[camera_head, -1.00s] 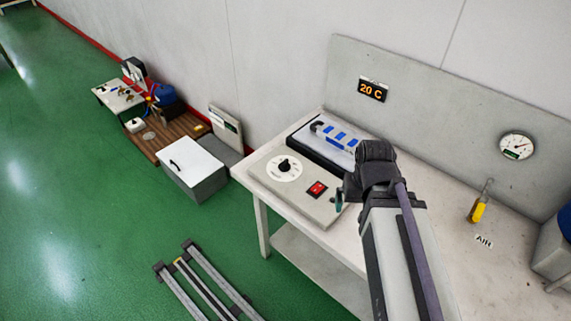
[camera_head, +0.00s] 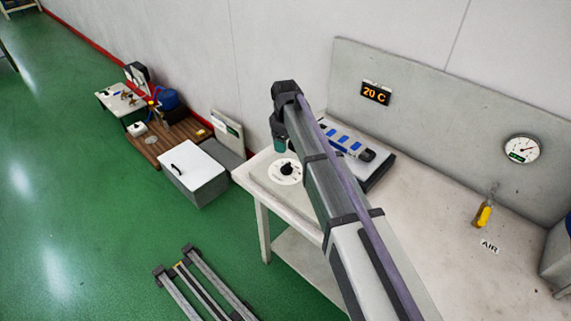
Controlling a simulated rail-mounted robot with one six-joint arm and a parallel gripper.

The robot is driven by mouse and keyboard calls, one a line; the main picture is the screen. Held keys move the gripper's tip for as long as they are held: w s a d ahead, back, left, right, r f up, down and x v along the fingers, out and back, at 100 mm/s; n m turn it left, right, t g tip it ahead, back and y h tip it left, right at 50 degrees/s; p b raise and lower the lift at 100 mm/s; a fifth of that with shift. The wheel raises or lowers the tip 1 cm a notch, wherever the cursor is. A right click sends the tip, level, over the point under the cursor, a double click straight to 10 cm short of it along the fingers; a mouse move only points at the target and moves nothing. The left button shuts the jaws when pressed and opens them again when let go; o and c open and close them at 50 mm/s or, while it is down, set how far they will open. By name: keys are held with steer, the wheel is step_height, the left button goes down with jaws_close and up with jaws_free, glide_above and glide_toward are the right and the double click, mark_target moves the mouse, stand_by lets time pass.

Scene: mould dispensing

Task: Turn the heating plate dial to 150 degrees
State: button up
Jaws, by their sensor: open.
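The heating plate dial (camera_head: 286,170) is a black knob on a round white scale on the beige control panel (camera_head: 262,183). Its scale marks are too small to read. My gripper (camera_head: 279,147) hangs at the end of the arm just behind the dial in the picture, with a teal part showing at its tip. It is open, appears apart from the knob and holds nothing that I can see. The orange display (camera_head: 376,93) on the back panel reads 20 C. My arm covers the right part of the control panel.
A black-edged plate with a blue-marked white mould (camera_head: 345,143) lies behind my arm. A yellow-handled tool (camera_head: 483,215), an AIR label (camera_head: 489,246) and a round gauge (camera_head: 523,149) are at right. A white box (camera_head: 193,172) stands on the floor left of the table.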

mark_target(286, 165)
step_height(286, 165, down, 11)
steer(key=b, duration=1.1)
steer(key=shift+f, duration=0.1)
steer(key=shift+r, duration=0.2)
steer(key=c, duration=0.9)
